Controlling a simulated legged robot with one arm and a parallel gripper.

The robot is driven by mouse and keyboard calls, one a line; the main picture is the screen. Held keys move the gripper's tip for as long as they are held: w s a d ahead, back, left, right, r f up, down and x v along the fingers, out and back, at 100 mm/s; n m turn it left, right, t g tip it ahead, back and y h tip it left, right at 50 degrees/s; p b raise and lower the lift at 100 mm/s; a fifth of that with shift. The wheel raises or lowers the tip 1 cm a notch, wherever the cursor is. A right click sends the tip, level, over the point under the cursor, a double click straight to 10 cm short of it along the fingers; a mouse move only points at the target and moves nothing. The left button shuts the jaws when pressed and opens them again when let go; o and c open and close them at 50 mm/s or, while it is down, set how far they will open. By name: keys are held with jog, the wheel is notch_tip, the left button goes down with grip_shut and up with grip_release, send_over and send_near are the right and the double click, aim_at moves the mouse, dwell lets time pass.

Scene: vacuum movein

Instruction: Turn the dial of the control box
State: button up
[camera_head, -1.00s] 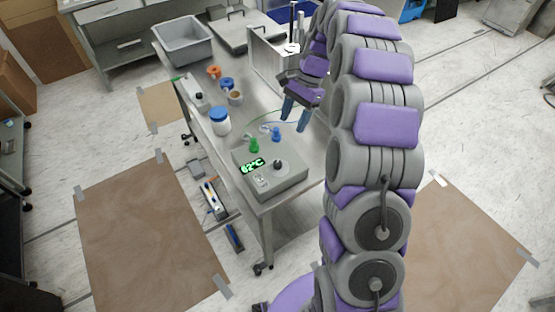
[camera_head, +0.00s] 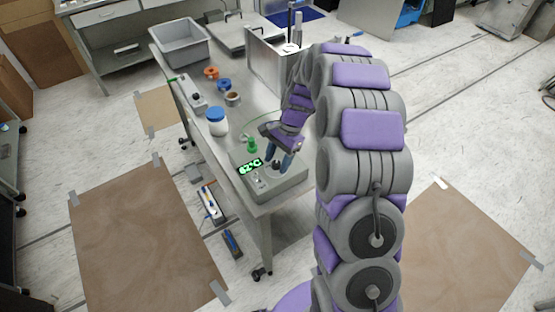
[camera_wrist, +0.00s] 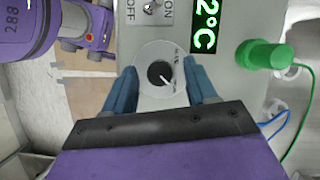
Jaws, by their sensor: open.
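The grey control box (camera_head: 288,186) sits at the near end of the metal table, with a lit green temperature display (camera_head: 250,166) on its top. In the wrist view its dial (camera_wrist: 160,73) is a black knob with a white pointer line on a round pale plate. The pointer slants down to the right. My gripper (camera_wrist: 165,84) is open, its two blue fingers on either side of the dial, with a gap showing on both sides. In the head view the gripper (camera_head: 279,160) reaches down over the box and partly covers the dial. Contact with the knob cannot be seen.
An ON/OFF switch (camera_wrist: 150,7) lies above the dial. A blue-lidded jar (camera_head: 217,122) and a grey bin (camera_head: 180,42) stand farther along the table.

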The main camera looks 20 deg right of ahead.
jog(key=shift+c, duration=0.3)
jog(key=c, duration=1)
jog(key=shift+r+n+p, duration=0.1)
jog(key=shift+n+p, duration=0.3)
jog(key=shift+w+r+n+g+h+p, duration=0.1)
jog(key=shift+n+g+h+p, duration=0.3)
jog(key=shift+n+p, duration=0.55)
jog(key=n+p, duration=0.1)
jog(key=n, duration=0.1)
jog(key=n+g+h+p, duration=0.1)
jog(key=n+p, duration=0.1)
jog(key=n, duration=0.1)
jog(key=shift+w+a+h+p, duration=0.1)
jog(key=shift+a+h+p, duration=0.1)
jog(key=shift+h+p, duration=0.1)
jog(key=n+h+p, duration=0.1)
jog(key=n, duration=0.2)
jog(key=n+h+p, duration=0.1)
jog(key=n+p, duration=0.1)
jog(key=n, duration=0.1)
jog(key=shift+a, duration=0.15)
jog(key=shift+a+n+h+p, duration=0.1)
jog(key=shift+n+h+p, duration=0.9)
jog(key=shift+n, duration=1.15)
